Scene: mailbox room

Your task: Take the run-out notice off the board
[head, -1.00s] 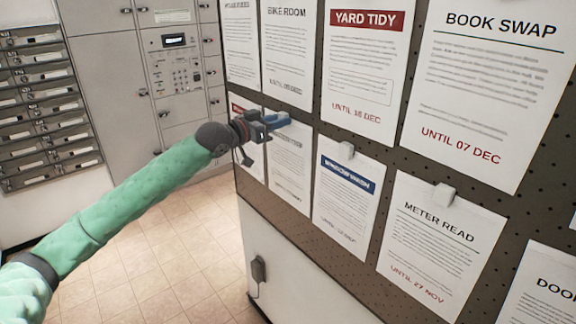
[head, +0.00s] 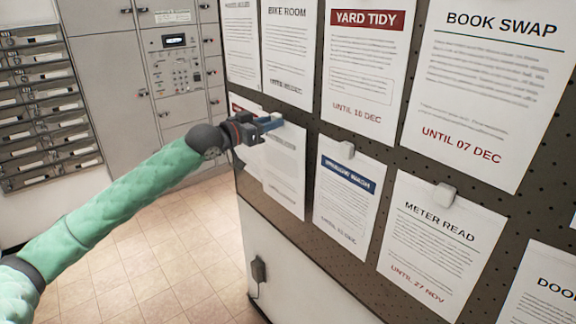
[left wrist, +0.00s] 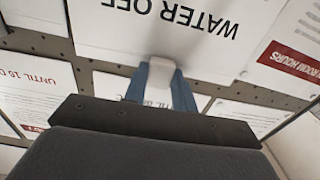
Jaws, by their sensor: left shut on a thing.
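The WATER OFF notice (left wrist: 190,30) fills the top of the left wrist view, upside down. It also shows in the head view (head: 284,175) in the board's lower row, overlapping the red-headed notice (head: 240,105); its date is too small to read. A pale clip (left wrist: 157,68) sits at its top edge. My left gripper (head: 268,124) is at that edge, its blue fingers shut on the clip, which holds the paper. The paper hangs slightly in front of the board (head: 390,160). My right gripper is not in view.
Neighbouring notices include YARD TIDY (head: 365,70), BOOK SWAP (head: 490,85), METER READ (head: 435,245) and a blue-headed one (head: 345,205). Grey lockers (head: 105,75) and mailboxes (head: 45,105) stand at the left. The tiled floor (head: 160,260) is clear.

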